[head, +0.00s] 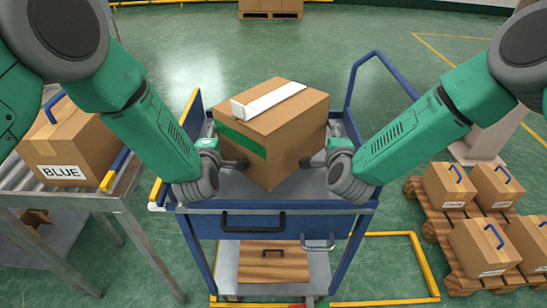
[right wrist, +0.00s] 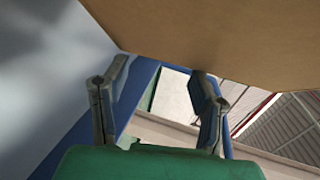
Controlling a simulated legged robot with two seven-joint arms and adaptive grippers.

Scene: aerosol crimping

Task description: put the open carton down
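A brown carton (head: 285,140) with a green band on its left face and a white strip across its top sits over the blue-framed cart (head: 290,207), turned with a corner toward me. No opening in it shows from here. My left gripper (head: 238,163) is at the carton's front left face, and my right gripper (head: 308,162) is at its front right face. In the right wrist view, the right gripper's fingers (right wrist: 160,75) are apart with nothing between them, and the carton (right wrist: 220,35) fills the top. The left fingers' opening is unclear. The carton's underside is hidden in the head view.
A carton marked BLUE (head: 70,150) stands on a roller conveyor (head: 120,190) at left. A wooden pallet (head: 440,225) with several handled cartons lies at right. The cart's blue rails rise on both sides, and a lower shelf (head: 230,270) holds a brown box.

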